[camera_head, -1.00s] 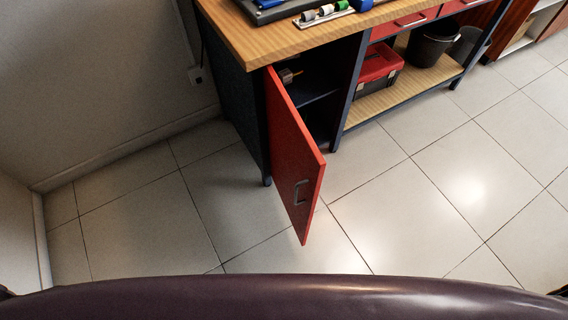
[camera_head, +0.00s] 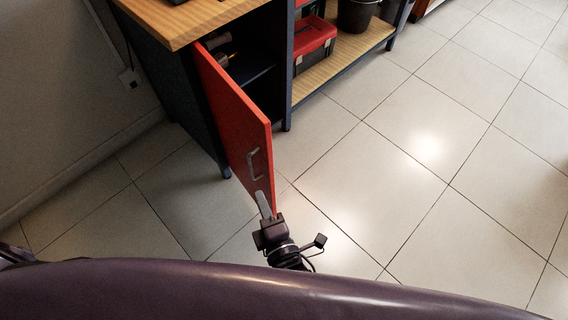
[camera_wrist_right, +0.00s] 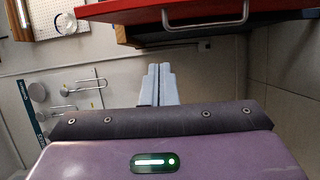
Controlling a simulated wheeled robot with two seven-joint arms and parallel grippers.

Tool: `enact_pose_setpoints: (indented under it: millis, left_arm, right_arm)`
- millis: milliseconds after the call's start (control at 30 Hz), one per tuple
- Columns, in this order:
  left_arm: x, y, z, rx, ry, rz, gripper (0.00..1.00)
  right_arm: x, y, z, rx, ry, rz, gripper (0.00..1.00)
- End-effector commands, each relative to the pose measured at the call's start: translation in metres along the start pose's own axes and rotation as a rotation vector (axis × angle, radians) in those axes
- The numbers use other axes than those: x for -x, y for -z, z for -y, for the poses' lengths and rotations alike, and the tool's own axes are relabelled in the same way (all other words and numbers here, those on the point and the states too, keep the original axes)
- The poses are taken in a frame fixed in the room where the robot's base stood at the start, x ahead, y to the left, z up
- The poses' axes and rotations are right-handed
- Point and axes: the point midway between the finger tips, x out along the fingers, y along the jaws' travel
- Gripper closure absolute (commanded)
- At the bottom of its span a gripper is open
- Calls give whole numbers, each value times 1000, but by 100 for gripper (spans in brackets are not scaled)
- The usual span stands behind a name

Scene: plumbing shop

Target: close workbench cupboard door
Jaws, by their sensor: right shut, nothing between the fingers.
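The red cupboard door (camera_head: 238,128) of the workbench stands wide open in the head view, hinged at the bench's left end. Its grey handle (camera_head: 255,164) is near the free edge. The open cupboard (camera_head: 249,62) shows a dark shelf. My right gripper (camera_head: 264,203) is shut and empty, just below the handle by the door's lower free corner; I cannot tell if it touches. In the right wrist view, the shut fingers (camera_wrist_right: 158,84) point toward the red door (camera_wrist_right: 150,10) and its handle (camera_wrist_right: 205,22), with a visible gap. My left gripper is not in view.
The wooden benchtop (camera_head: 190,20) is above the cupboard. A red toolbox (camera_head: 312,42) and a dark bucket (camera_head: 357,12) stand on the lower shelf (camera_head: 340,62). A wall is at the left. The tiled floor (camera_head: 400,190) to the right is clear.

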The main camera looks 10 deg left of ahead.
Motion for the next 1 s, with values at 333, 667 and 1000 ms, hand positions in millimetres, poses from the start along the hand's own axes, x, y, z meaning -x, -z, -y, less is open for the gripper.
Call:
enact_pose_setpoints:
  millis: [333,667,1000]
  left_arm:
    - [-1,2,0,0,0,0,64]
    - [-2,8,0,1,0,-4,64]
    - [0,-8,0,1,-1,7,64]
  right_arm:
    - [-32,6,-18,33,-40,-2,100]
    - [-102,7,-20,32,-37,-3,100]
    - [-108,-31,-20,32,-34,-3,100]
